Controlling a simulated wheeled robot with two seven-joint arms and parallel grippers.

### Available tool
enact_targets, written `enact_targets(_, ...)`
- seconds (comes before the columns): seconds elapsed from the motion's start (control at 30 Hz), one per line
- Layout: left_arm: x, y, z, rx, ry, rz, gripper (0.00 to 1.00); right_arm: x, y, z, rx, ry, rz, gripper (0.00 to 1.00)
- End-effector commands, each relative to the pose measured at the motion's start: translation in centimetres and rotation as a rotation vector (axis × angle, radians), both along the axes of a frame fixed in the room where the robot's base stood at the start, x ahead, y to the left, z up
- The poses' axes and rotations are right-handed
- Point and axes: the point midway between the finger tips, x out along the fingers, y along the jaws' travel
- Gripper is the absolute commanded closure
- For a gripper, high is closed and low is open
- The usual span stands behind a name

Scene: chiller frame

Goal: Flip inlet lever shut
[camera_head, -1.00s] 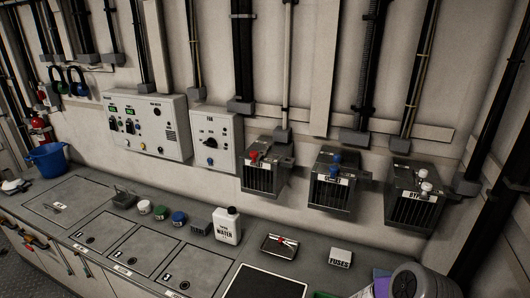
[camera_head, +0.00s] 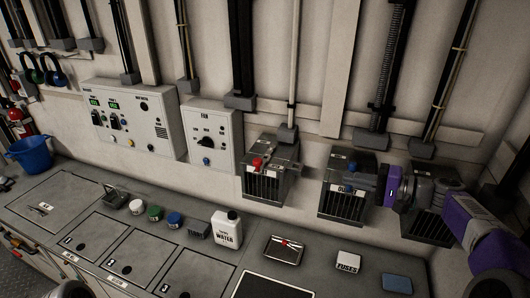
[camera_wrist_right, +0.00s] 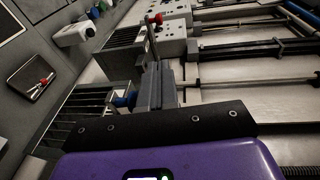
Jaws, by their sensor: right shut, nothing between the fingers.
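The inlet lever's red knob (camera_head: 257,163) shows on top of the left grey louvred box (camera_head: 266,184) in the head view. In the right wrist view, the red knob (camera_wrist_right: 157,18) is beyond my fingertips, with a clear gap. My right gripper (camera_head: 368,176) is shut and empty, pointing left beside the middle box (camera_head: 342,203), close to its blue knob (camera_head: 352,167). In the right wrist view, my shut fingers (camera_wrist_right: 156,82) stand upright in the middle, and the blue knob (camera_wrist_right: 125,101) is just left of them. My left gripper is out of view.
My right arm partly hides the right-hand box (camera_head: 428,229). A grey control panel (camera_head: 211,118) hangs left of the inlet box. The counter below holds a white water jug (camera_head: 227,231), a tray (camera_head: 284,250) and a fuses box (camera_head: 348,262). Pipes run up the wall.

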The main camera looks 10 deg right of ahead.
Motion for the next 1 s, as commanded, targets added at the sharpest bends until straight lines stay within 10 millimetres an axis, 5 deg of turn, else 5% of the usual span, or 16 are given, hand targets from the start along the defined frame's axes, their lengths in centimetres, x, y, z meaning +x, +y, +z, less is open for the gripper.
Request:
enact_targets(0.47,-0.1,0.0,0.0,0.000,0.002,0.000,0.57,0.5,0.5,-0.2,0.000,0.003,0.001,1.00)
enact_targets(1.0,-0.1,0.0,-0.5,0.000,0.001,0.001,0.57,7.8,8.5,-1.7,0.003,0.002,0.005,1.00)
